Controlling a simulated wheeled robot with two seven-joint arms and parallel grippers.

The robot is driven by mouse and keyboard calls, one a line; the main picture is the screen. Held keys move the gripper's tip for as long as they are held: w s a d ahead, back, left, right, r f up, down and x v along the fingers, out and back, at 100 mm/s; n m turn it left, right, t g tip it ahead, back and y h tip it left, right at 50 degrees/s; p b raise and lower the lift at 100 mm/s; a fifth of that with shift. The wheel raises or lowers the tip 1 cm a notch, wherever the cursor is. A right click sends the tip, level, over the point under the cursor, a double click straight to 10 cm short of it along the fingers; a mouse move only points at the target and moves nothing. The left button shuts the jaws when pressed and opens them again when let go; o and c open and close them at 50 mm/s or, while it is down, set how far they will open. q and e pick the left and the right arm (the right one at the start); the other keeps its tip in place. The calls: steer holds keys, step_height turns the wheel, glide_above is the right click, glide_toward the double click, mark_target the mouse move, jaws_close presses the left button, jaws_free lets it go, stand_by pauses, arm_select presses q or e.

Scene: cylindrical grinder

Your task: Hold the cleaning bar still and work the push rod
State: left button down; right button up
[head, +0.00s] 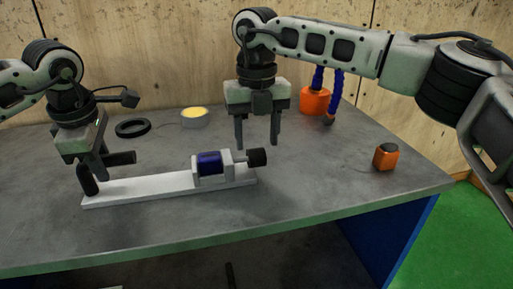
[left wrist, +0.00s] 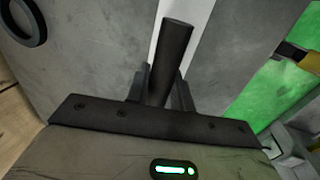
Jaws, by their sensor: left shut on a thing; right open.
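The cleaning bar (head: 150,190), a long white base with dark handle parts at its left end, lies on the table. My left gripper (head: 99,172) is shut on its dark cylindrical handle (head: 122,158); the handle also shows between the fingers in the left wrist view (left wrist: 170,62). A blue cylinder (head: 210,164) sits in a pale block toward the bar's right end. The push rod, with a black knob (head: 257,157), sticks out right from that block. My right gripper (head: 256,142) is open and empty, fingers pointing down, just above or behind the knob; the exact gap is unclear.
Behind stand a black ring (head: 132,128), a round tin with yellow contents (head: 194,117) and an orange base with blue hoses (head: 315,101). A small orange-black block (head: 385,156) lies at the right. The table's front and right-middle surface is clear.

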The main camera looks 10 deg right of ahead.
mark_target(257, 150)
steer(key=shift+f, duration=1.75)
jaws_close()
steer(key=shift+a, duration=1)
jaws_free()
steer(key=shift+r, duration=0.1)
arm_select(q)
steer(key=shift+d, duration=0.1)
arm_select(e)
steer(key=shift+a, duration=0.1)
